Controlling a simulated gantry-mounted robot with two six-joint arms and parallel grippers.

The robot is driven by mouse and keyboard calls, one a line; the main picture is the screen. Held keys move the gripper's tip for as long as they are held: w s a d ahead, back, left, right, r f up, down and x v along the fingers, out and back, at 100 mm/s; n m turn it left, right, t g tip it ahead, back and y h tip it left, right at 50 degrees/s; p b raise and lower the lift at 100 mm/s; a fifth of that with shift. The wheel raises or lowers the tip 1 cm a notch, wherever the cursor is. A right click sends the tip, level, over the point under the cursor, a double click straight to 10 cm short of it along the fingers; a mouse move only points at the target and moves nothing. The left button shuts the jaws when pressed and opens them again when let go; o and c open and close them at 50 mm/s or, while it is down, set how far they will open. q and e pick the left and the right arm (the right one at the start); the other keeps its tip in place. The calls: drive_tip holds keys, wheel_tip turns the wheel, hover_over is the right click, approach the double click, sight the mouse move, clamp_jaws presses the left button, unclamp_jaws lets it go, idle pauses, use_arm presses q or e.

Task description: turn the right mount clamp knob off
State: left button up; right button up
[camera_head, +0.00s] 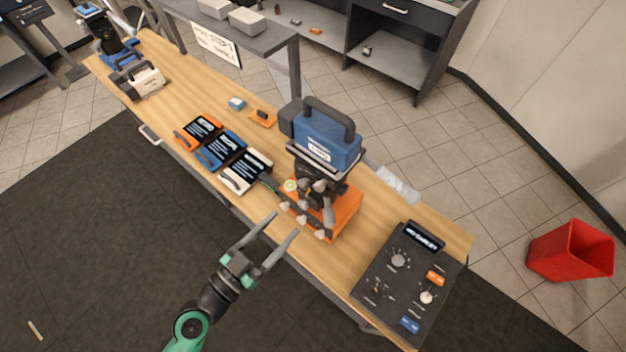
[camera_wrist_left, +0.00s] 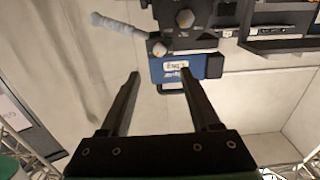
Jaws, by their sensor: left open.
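A blue device (camera_head: 327,138) with a dark carry handle stands on a dark mount with several grey knobs (camera_head: 319,186) above an orange base (camera_head: 347,211). I cannot tell for certain which is the right mount clamp knob. In the left wrist view the blue labelled body (camera_wrist_left: 172,69) lies beyond the fingertips, with a round grey knob (camera_wrist_left: 184,18), another knob (camera_wrist_left: 159,48) and a grey lever (camera_wrist_left: 118,26) around it. My left gripper (camera_head: 286,224) is open and empty, at the front of the workbench near the orange base, apart from the knobs. My right gripper is out of view.
A black control panel (camera_head: 385,311) with knobs and switches lies on the right end of the wooden workbench (camera_head: 372,240). Three cases, orange (camera_head: 199,129), blue (camera_head: 220,150) and white (camera_head: 244,171), lie left of the mount. A red bin (camera_head: 570,252) stands on the floor.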

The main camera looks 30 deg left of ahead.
sight(317, 189)
use_arm(q)
drive_tip(key=p+x, duration=0.3)
drive_tip(key=x, duration=0.8)
drive_tip(key=shift+w+d+f, duration=0.1)
drive_tip(key=shift+w+d, duration=0.05)
drive_tip(key=shift+w, duration=0.15)
clamp_jaws()
